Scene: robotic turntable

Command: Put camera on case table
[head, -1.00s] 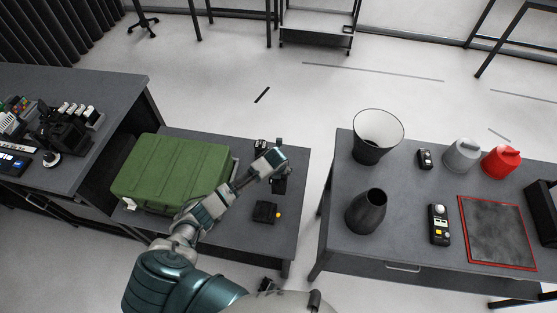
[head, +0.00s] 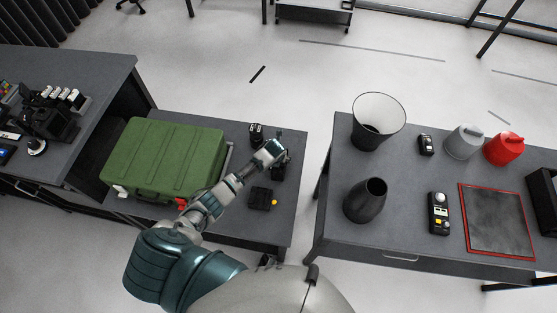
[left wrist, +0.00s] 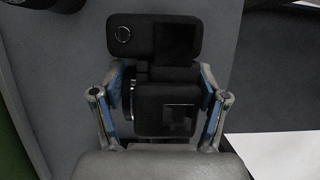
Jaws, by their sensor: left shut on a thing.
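My left gripper (head: 279,152) is over the right part of the low grey table (head: 235,230) that bears the green case (head: 165,157). In the left wrist view, its two fingers (left wrist: 163,105) are shut on a black camera (left wrist: 155,38) with a round lens ring and dark panels. In the head view, the camera (head: 280,171) shows partly behind the gripper. I cannot tell whether it touches the tabletop. My right gripper is not in view.
Near the gripper, a small black device (head: 256,130) and a black box with a yellow knob (head: 261,198) stand on the low table. A gap separates it from the right table (head: 410,190), which holds a bin (head: 378,120), vase (head: 366,200) and red-edged mat (head: 497,185).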

